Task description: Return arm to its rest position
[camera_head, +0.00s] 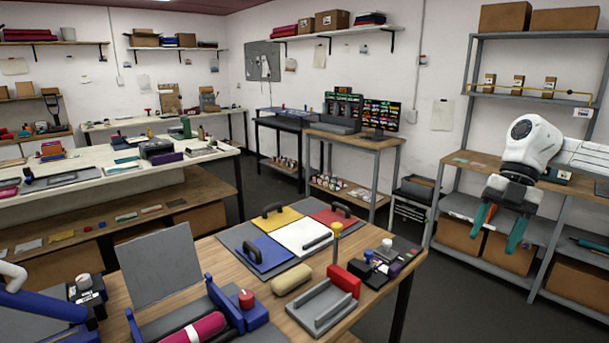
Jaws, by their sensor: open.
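My gripper (498,228) hangs at the right of the view on my white arm (535,140). Its two teal fingers point down and stand apart, with nothing between them. It appears in front of the grey metal shelving, to the right of the wooden table (378,296) and apart from it. The rest of my arm leaves the picture at the right edge.
Near table: coloured panels (300,234) with black handles, a beige roller (292,280), a grey-and-red fixture (325,305), a blue device (240,307). The shelving (462,200) holds cardboard boxes (460,235). Dark floor (445,300) lies open between table and shelving.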

